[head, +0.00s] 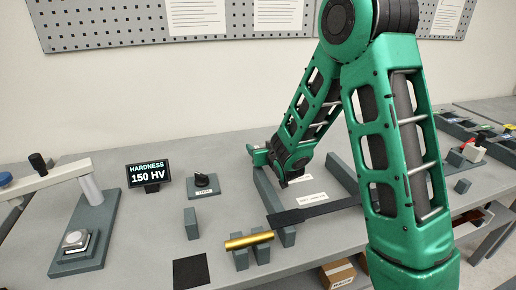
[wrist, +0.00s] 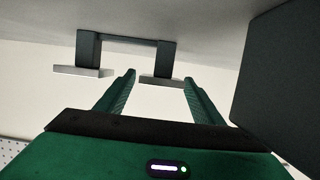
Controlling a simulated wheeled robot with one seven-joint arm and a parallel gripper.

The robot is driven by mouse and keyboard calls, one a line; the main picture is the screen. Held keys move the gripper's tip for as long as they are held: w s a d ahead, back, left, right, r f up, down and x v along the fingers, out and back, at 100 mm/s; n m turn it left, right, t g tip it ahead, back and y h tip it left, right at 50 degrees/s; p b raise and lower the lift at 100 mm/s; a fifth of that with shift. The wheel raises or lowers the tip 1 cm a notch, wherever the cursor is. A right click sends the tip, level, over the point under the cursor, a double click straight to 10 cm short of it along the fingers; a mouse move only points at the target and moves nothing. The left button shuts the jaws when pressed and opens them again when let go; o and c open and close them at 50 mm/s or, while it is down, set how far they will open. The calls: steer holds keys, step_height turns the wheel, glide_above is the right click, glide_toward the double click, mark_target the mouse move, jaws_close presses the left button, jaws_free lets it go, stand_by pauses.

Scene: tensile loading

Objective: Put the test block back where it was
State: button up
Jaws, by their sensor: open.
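The hardness tester (head: 84,240) stands at the left, with a pale silvery piece (head: 75,239) on its base. This piece looks like the test block, but I cannot be sure. The display (head: 150,174) beside it reads "HARDNESS 150 HV". My gripper (head: 256,154) is over the back middle of the bench, well to the right of the tester and partly hidden by my wrist. In the wrist view my gripper's two green fingers (wrist: 160,88) are apart with nothing between them. No test block is recognisable in the wrist view.
A gold bar (head: 249,240) rests on small grey supports at the front. A dark flat strip (head: 313,212) lies to its right. A black square (head: 191,271) and a dark knob (head: 202,181) are nearby. The wrist view shows a dark bracket (wrist: 168,60) beyond the fingers.

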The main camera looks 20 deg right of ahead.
steer(key=v, duration=0.8)
steer(key=shift+s+r, duration=0.25)
steer(key=shift+r, duration=0.05)
steer(key=shift+s+d+r, duration=0.1)
steer(key=shift+d, duration=0.15)
steer(key=s+d+r+g, duration=0.2)
steer(key=s+g, duration=0.3)
steer(key=s, duration=0.6)
steer(key=s+d+r+g, duration=0.15)
steer(key=s+g, duration=0.25)
steer(key=s, duration=0.7)
steer(key=s+d+m+g, duration=0.2)
steer(key=s+d, duration=0.3)
steer(key=s, duration=0.4)
steer(key=s+d+f+m+g, duration=0.1)
steer(key=s+d+m+g, duration=0.2)
steer(key=s, duration=0.6)
steer(key=d+m, duration=0.1)
steer(key=d, duration=0.1)
steer(key=shift+d+g, duration=0.3)
steer(key=shift+d, duration=0.1)
